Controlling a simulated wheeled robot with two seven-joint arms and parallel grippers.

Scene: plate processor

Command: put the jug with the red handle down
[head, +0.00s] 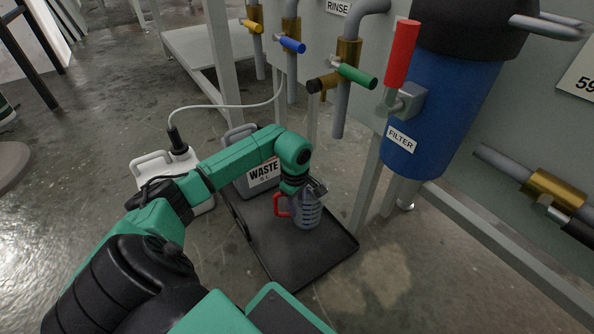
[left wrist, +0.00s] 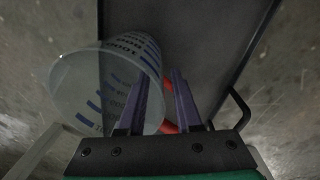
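The clear jug (head: 307,213) with blue marks and a red handle (head: 281,205) is over the black tray (head: 300,262) in the head view. It looks upright; I cannot tell whether its base touches the tray. My left gripper (head: 297,189) is right above it and partly hides its top. In the left wrist view the jug (left wrist: 102,85) is at the left, its mouth towards the camera. My left gripper's fingers (left wrist: 162,88) stand apart. One finger overlaps the jug's mouth, and bits of red handle (left wrist: 168,127) show between the fingers. My right gripper is not in view.
A grey WASTE container (head: 243,187) stands at the tray's back left, beside a white canister (head: 150,170) with a hose. Valves and pipes, a blue filter vessel (head: 440,105) and frame legs (head: 366,190) are behind and right. The tray's front is clear.

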